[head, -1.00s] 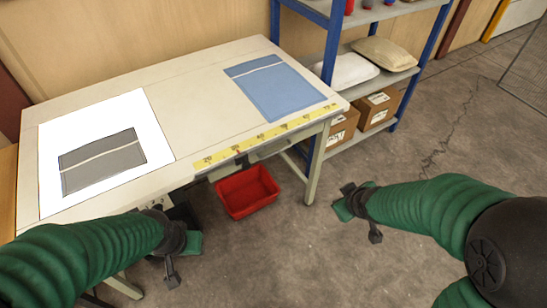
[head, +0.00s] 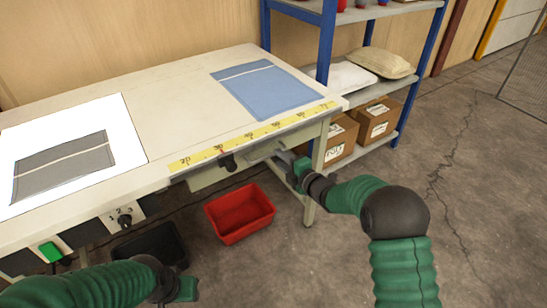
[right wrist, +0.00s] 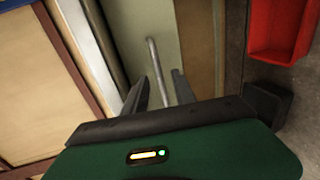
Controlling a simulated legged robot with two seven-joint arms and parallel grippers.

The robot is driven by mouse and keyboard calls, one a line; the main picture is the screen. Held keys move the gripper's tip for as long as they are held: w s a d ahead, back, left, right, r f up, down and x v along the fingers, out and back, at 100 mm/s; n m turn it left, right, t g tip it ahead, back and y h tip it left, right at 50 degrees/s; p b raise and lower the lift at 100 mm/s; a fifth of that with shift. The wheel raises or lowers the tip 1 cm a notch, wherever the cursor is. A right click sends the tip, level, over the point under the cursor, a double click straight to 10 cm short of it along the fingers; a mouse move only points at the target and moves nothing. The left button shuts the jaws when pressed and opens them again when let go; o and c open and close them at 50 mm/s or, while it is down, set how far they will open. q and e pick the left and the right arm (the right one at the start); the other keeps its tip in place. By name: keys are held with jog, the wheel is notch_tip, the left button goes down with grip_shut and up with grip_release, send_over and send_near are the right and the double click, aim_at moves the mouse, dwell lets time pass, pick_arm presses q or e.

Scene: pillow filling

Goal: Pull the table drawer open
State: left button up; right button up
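The table (head: 175,120) has a pale drawer front (head: 212,177) under its front edge. In the right wrist view the drawer front (right wrist: 145,25) carries a thin upright metal bar handle (right wrist: 154,58). My right gripper (head: 284,160) is at the right part of the drawer front. In the right wrist view its two fingers (right wrist: 158,92) are apart, one on each side of the handle's lower end; I cannot tell whether they touch it. The drawer looks closed. My left gripper (head: 172,288) is low at the bottom left, away from the drawer; its fingers are unclear.
A red bin (head: 240,213) stands on the floor below the drawer, and a black bin (head: 150,245) is left of it. A blue-framed shelf (head: 327,45) with cushions and boxes stands right of the table. Open floor lies to the right.

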aim_at(273, 154)
jog(key=x, duration=0.5)
jog(key=shift+w+a+b, duration=0.1)
jog(key=shift+a+b, duration=0.15)
jog(key=shift+b, duration=0.1)
jog(key=shift+d, duration=0.1)
grip_shut()
jog(key=shift+f, duration=0.2)
dwell(0.7)
